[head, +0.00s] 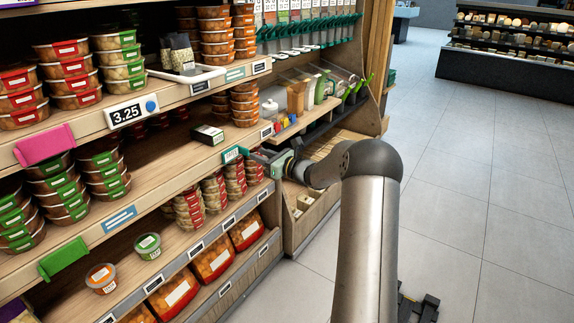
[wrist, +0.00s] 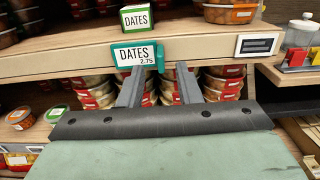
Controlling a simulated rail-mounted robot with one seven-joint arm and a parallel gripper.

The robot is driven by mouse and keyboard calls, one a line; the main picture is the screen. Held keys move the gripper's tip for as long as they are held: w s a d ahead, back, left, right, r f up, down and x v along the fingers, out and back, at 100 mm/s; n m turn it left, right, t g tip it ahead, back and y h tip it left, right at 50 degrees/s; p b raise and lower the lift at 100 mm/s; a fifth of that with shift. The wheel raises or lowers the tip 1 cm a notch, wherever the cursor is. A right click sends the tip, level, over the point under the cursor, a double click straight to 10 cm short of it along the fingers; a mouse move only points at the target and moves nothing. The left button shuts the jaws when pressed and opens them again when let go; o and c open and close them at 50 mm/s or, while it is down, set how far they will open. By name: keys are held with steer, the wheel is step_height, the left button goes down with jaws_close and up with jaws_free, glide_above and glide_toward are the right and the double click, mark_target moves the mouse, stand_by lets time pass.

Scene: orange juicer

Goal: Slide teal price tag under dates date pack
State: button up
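The teal price tag (wrist: 137,55) reads DATES 2.75 and sits on the shelf's front edge, almost directly below the dates pack (wrist: 137,18). The pack is a small box with a green and white DATES label, standing on the shelf just behind the edge. In the head view the tag (head: 231,154) shows at the edge, to the right of and below the pack (head: 207,135). My gripper (wrist: 160,69) is open, its two grey fingers apart, just below and in front of the tag's right part. It also shows in the head view (head: 248,154). I cannot tell whether a finger touches the tag.
A white-framed tag (wrist: 257,45) is on the shelf edge to the right. Stacked tubs (wrist: 222,84) fill the shelf below. A pink tag (head: 45,144), a green tag (head: 63,258) and a 3.25 sign (head: 131,113) are at left. The aisle floor (head: 480,150) is clear.

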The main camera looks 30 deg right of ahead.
steer(key=v, duration=1.2)
steer(key=shift+p, duration=0.3)
steer(key=s+a+r+n+g+y+p, duration=0.1)
steer(key=s+a+r+n+g+p, duration=0.3)
steer(key=a, duration=0.5)
steer(key=s+a+r+n+g+p, duration=0.2)
steer(key=s+a+n+g, duration=0.2)
steer(key=s+a+n, duration=0.3)
steer(key=s+a+r+n+g+y+p, duration=0.1)
steer(key=s+a+r+n+g+p, duration=0.3)
steer(key=a, duration=0.6)
steer(key=s+r+n+g+h+p, duration=0.2)
steer(key=s+n+h+p, duration=0.1)
steer(key=s+n, duration=0.5)
steer(key=s+r+n+g+h+p, duration=0.1)
steer(key=s+r+n+h+p, duration=0.2)
steer(key=s, duration=1)
steer(key=n+h+p, duration=0.1)
steer(key=n+h, duration=0.2)
steer(key=n, duration=0.2)
steer(key=shift+s+a+g+h, duration=0.15)
steer(key=shift+s+g+h, duration=0.15)
steer(key=shift+g, duration=0.1)
